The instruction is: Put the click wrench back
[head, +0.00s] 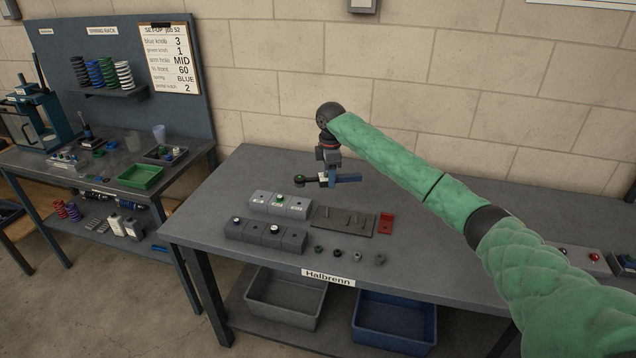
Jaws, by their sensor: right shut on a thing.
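The click wrench (348,179) has a blue handle that points right and a dark round head at its left end. My right gripper (328,180) comes down from above and is shut on the wrench near its middle. The wrench lies about level, over the back part of the grey Halbrenn table (450,250). I cannot tell how far it is above the top. My left gripper is not in view.
In front of the wrench are grey blocks with knobs (280,205), a dark plate with pegs (343,221), a red bracket (386,222) and several small knobs. Grey and blue bins sit below. A side bench with a green tray (140,177) stands left. The table's back left is clear.

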